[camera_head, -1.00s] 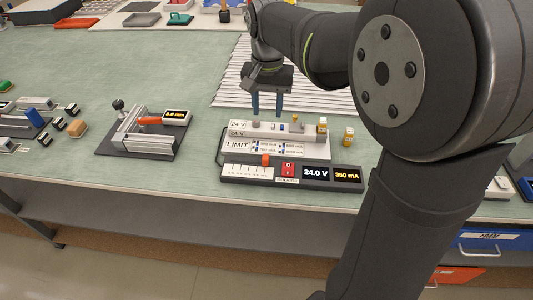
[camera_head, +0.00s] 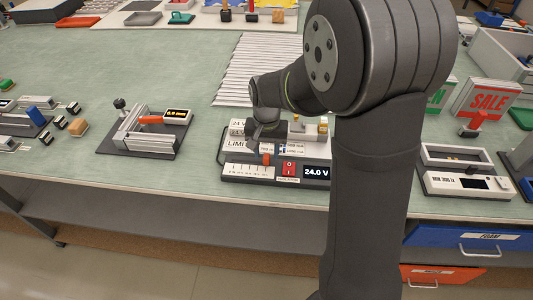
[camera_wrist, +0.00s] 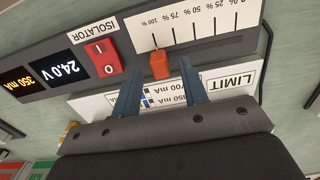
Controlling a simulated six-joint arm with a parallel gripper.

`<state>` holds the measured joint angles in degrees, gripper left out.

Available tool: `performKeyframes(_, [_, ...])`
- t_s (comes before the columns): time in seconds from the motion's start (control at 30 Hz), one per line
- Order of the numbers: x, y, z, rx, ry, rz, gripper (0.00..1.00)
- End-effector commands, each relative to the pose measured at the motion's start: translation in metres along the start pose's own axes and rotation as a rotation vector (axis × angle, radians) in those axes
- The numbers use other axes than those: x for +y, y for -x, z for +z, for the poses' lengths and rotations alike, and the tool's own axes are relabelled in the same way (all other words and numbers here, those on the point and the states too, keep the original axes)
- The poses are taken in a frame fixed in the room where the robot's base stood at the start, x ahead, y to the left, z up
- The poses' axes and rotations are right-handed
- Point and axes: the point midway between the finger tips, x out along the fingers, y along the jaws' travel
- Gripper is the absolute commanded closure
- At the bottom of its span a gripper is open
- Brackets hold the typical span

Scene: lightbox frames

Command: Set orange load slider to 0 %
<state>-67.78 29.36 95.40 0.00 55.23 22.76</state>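The orange load slider knob (camera_wrist: 159,65) sits near the 100 % end of its white scale (camera_wrist: 205,28), at the left in the upside-down wrist view. In the head view the knob (camera_head: 266,159) is at the scale's right end. My gripper (camera_wrist: 160,66) is open, its two blue fingers apart with the knob between their tips in the wrist view. I cannot tell whether either finger touches it. In the head view my gripper's body is over the panel and the fingers are hard to make out.
The red isolator switch (camera_wrist: 103,58) is beside the slider, then the 24.0 V display (camera_wrist: 62,68) and the 350 mA display (camera_wrist: 16,85). The LIMIT plate (camera_wrist: 232,80) lies under my fingers. A clamp fixture (camera_head: 148,132) stands left on the table.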

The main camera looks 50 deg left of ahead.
Motion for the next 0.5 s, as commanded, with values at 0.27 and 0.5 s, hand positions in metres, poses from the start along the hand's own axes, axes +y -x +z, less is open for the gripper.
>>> performKeyframes(0.27, [0.000, -0.015, 0.000, 0.000, 0.000, 0.000, 0.60])
performKeyframes(0.5, [0.000, -0.015, 0.000, 0.000, 0.000, 0.000, 0.68])
